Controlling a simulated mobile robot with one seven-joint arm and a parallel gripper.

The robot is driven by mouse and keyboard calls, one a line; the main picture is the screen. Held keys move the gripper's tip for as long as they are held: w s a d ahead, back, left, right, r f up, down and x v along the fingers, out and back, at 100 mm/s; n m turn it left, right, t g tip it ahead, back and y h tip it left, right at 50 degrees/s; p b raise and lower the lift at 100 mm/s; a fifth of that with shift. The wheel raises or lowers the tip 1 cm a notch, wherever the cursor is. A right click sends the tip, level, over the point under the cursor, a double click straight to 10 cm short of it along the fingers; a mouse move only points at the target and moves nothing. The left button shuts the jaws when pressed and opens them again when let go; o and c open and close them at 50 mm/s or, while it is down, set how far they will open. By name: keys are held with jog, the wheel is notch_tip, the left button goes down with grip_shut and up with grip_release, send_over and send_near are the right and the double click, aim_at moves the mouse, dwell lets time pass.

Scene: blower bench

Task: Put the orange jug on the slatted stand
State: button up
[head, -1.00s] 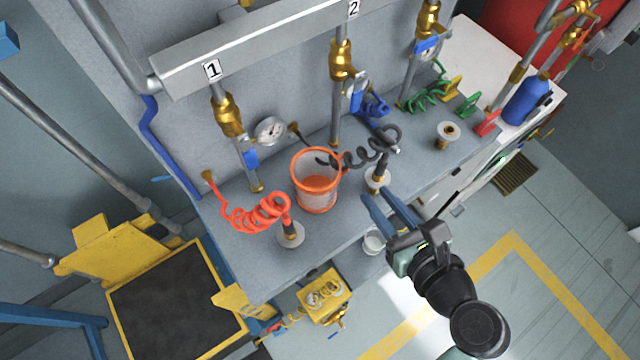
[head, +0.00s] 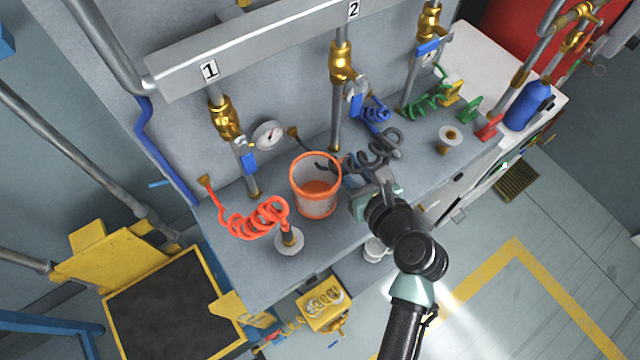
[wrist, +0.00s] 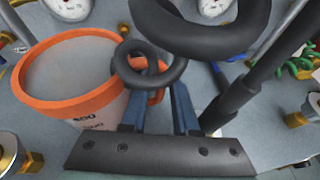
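The orange jug (head: 317,195) is a translucent bucket with an orange rim and base. It stands upright on the grey bench, and its orange handle (wrist: 156,96) points toward my gripper in the wrist view. My gripper (wrist: 159,106) has its two blue fingers apart, close to the handle; the black hose partly hides the fingertips, and I cannot tell whether they touch the handle. In the head view my gripper is just right of the jug, fingertips mostly hidden. A brown slatted piece (head: 516,182), perhaps the slatted stand, lies low at the right.
A dark coiled hose (head: 378,150) hangs beside the jug and crosses above my fingers in the wrist view. A red coiled hose (head: 255,219) is left of the jug. Pipes and gauges stand behind. The floor at lower right is open.

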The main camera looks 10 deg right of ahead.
grip_shut()
dwell(1.4)
